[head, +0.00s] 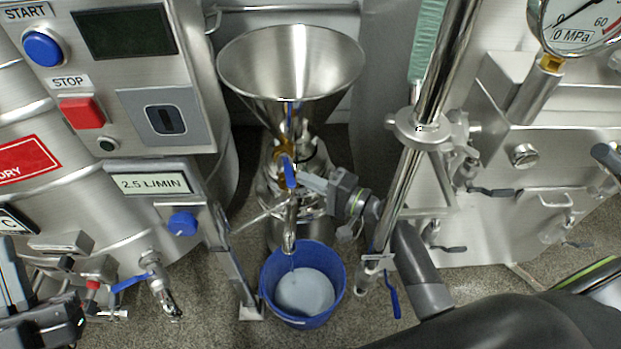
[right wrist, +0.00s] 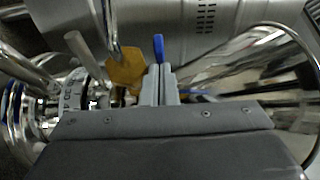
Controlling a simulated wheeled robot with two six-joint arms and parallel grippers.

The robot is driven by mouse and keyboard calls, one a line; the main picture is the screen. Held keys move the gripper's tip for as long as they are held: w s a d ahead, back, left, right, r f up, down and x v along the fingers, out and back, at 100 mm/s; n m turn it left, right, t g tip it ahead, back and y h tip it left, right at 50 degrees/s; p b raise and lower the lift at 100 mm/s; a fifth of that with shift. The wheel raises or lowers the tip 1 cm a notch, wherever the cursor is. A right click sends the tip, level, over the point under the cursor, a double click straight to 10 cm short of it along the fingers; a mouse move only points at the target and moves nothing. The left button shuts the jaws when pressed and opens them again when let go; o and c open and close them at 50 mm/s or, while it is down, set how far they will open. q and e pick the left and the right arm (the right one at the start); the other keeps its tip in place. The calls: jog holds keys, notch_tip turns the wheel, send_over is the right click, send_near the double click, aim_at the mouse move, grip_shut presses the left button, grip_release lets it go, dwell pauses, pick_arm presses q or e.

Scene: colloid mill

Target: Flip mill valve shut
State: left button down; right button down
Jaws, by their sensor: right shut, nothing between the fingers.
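The colloid mill has a steel hopper (head: 291,65) on top. Its valve has a blue handle (head: 289,171) above the spout (head: 290,238), and the handle looks roughly upright. My right gripper (head: 306,180) comes in from the right, its fingertips right beside the handle. In the right wrist view its fingers (right wrist: 160,85) are shut with nothing between them, and the blue handle (right wrist: 158,47) shows just beyond the tips; whether they touch is unclear. A brass-coloured part (right wrist: 126,70) is left of the fingers. My left gripper (head: 45,310) is at the lower left, its fingertips unclear.
A blue bucket (head: 334,293) holding pale liquid stands under the spout. A control panel (head: 130,60) is at the left, with a tank tap with a blue lever (head: 129,282) below it. A steel pole (head: 398,190) stands right of the mill, near my right arm. A pressure gauge (head: 578,25) is at upper right.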

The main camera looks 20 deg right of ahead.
pick_arm(q)
jog(key=shift+w+a+f+g, duration=0.1)
jog(key=shift+w+f+g, duration=0.2)
pick_arm(e)
jog(key=shift+s+a, duration=0.15)
jog(key=shift+a, duration=0.35)
jog(key=shift+r, duration=0.1)
